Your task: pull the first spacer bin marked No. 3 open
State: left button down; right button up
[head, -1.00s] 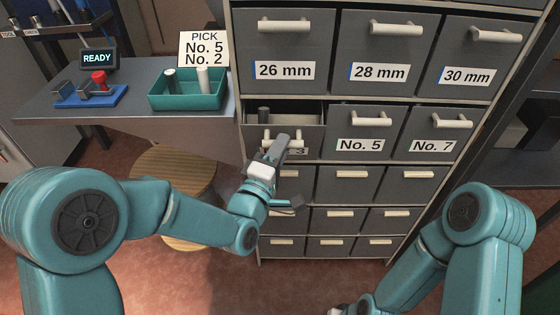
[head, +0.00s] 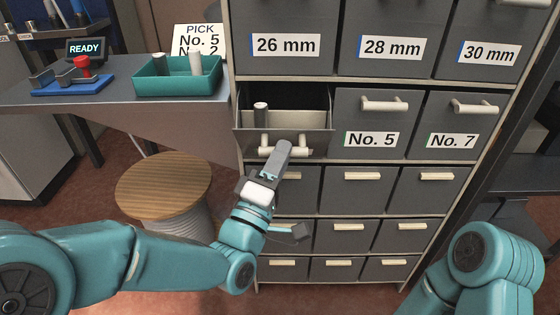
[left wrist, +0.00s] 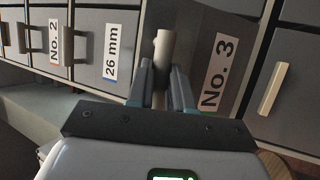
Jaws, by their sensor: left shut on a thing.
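The spacer bin marked No. 3 (head: 320,143) is the left bin in its row, beside No. 5 (head: 370,139). It stands pulled out from the cabinet, its inside showing, with a grey cylinder (head: 261,113) standing in it at the left. Its pale handle (head: 298,151) is in the jaws of my left gripper (head: 280,152). In the left wrist view the fingers (left wrist: 162,88) are around the handle (left wrist: 163,48), and the No. 3 label (left wrist: 217,75) shows beside them. The gripper hides that label in the head view. My right gripper is out of view.
Drawers marked 26 mm (head: 286,46) and 28 mm (head: 391,48) sit above; smaller drawers sit below. A bench at left holds a green tray (head: 178,88) with two cylinders, a pick card (head: 199,40) and a READY display (head: 86,49).

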pick_arm(q)
jog(key=shift+d+f, duration=0.1)
jog(key=c, duration=1)
grip_release()
